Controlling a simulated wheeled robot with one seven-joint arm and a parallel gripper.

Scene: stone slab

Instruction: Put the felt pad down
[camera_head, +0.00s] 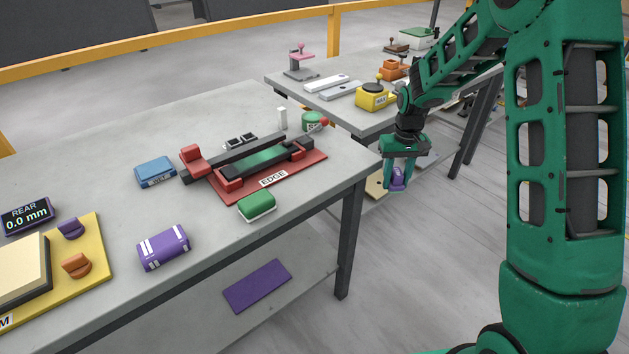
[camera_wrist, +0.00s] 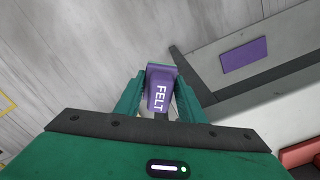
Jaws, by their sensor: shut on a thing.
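My gripper (camera_head: 397,186) is shut on the purple felt pad (camera_head: 398,177), holding it in the air off the right end of the near table, over the floor. In the wrist view, the felt pad (camera_wrist: 160,92) sits between the two green fingers of my gripper (camera_wrist: 159,95), with the white word FELT facing the camera. A flat purple mat (camera_head: 257,286) lies on the lower shelf of the near table; it also shows in the wrist view (camera_wrist: 244,55).
The near table (camera_head: 110,160) carries a red fixture marked EDGE (camera_head: 268,178), a green block (camera_head: 257,206), a blue box (camera_head: 155,172) and a purple striped block (camera_head: 163,248). A second table (camera_head: 310,93) stands behind, with a yellow box (camera_head: 372,98). A table leg (camera_head: 349,240) stands near my gripper.

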